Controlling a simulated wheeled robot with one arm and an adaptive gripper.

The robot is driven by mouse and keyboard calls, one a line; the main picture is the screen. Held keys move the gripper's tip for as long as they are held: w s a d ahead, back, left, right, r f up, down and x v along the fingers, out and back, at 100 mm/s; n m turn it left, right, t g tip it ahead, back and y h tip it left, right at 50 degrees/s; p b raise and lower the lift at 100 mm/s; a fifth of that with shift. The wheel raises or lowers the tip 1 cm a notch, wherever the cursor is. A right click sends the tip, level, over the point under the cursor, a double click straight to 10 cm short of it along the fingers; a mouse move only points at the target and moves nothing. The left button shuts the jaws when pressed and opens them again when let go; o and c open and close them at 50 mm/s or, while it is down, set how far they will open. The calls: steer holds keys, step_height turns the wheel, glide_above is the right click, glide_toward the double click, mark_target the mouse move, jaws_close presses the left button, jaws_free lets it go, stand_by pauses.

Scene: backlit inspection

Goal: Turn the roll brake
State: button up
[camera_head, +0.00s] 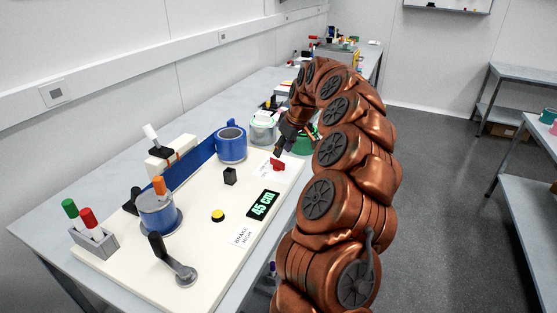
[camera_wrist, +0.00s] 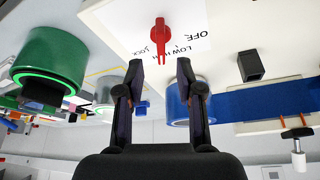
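The roll brake is a red knob (camera_wrist: 160,35) on a white label plate (camera_wrist: 195,32) marked OFF, LOW, HIGH and LOCK in the wrist view. It also shows in the head view as a small red knob (camera_head: 277,165) at the panel's right end. My gripper (camera_wrist: 160,76) is open and empty, its two dark fingertips apart on either side of the knob's line, short of its body. In the head view, my gripper (camera_head: 284,146) hangs just above the knob. A blue roll (camera_head: 231,146) stands beside it. A small card (camera_head: 243,238) appears to read "BRAKE HIGH".
The white panel (camera_head: 200,270) carries a black crank (camera_head: 174,259), a blue-banded spool (camera_head: 158,214), a yellow button (camera_head: 218,215), a black block (camera_head: 230,176) and a display (camera_head: 262,205) reading "45 cm". A green roll (camera_wrist: 50,60) stands near my gripper.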

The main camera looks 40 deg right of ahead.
mark_target(278, 161)
steer(key=p+x, duration=0.1)
steer(key=x, duration=0.5)
steer(key=shift+a+f, duration=0.1)
steer(key=shift+c, duration=0.3)
jaws_close()
